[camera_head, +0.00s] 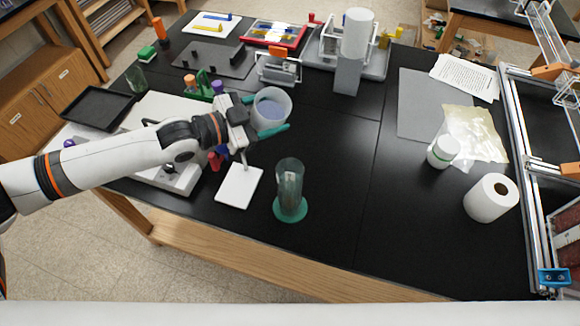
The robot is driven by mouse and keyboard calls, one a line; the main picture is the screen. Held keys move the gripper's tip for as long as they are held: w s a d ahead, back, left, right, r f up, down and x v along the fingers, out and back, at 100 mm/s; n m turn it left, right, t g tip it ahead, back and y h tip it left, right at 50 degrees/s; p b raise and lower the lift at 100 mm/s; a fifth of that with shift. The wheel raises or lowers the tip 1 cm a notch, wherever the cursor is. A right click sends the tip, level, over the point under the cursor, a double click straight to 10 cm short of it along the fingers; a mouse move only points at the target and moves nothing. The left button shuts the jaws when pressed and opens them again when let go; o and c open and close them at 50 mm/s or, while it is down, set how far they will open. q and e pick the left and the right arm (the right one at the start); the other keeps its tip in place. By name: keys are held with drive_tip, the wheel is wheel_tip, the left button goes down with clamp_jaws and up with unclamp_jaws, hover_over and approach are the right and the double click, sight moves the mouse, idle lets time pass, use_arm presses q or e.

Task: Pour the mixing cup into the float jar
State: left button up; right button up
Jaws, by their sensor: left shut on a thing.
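The mixing cup (283,99) is a translucent pale cup with bluish liquid in it. My left gripper (264,116), with teal fingers, is shut on the mixing cup and holds it near the middle of the table, up and left of the float jar. The cup looks close to upright, and its lower part is partly hidden by a finger. The float jar (290,179) is a tall clear cylinder on a round green base, upright near the table's front edge. It looks greyish inside; its contents are unclear. My right gripper is not in view.
A white pad (240,186) lies left of the jar. A white bottle (443,151), a paper roll (490,198) and a crumpled sheet (476,134) sit at right, beside an aluminium frame (520,150). A black tray (97,106) lies at left. The black table (350,215) is clear right of the jar.

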use_arm(q)
drive_tip(key=shift+s+d+f+m+t+y, duration=0.1)
drive_tip(key=shift+s+d+f+m, duration=0.2)
drive_tip(key=shift+f, duration=0.25)
drive_tip(key=shift+s+d+f+m+t+y, duration=0.1)
drive_tip(key=shift+s+f+m, duration=0.2)
drive_tip(key=shift+f, duration=0.25)
drive_tip(key=shift+s+d+f+m+t+y, duration=0.1)
drive_tip(key=shift+s+d+f+m, duration=0.1)
drive_tip(key=shift+f+m, duration=0.3)
drive_tip(key=shift+s+f+m+b, duration=0.1)
drive_tip(key=shift+f+m+b, duration=0.3)
drive_tip(key=shift+f+b, duration=0.1)
drive_tip(key=shift+f+m+t+b, duration=0.15)
drive_tip(key=shift+m+t+b, duration=0.25)
drive_tip(key=shift+m+b, duration=0.55)
drive_tip(key=shift+f+y+b, duration=0.1)
drive_tip(key=shift+y+b, duration=0.2)
drive_tip(key=shift+f+m, duration=0.1)
drive_tip(key=shift+m, duration=0.15)
drive_tip(key=shift+m+b, duration=0.3)
drive_tip(key=shift+b, duration=0.35)
drive_tip(key=shift+f+b, duration=0.2)
drive_tip(key=shift+b, duration=0.15)
drive_tip(key=shift+s+d+r+m+t+b, duration=0.15)
drive_tip(key=shift+r+m+t+b, duration=0.3)
drive_tip(key=shift+m+b, duration=0.35)
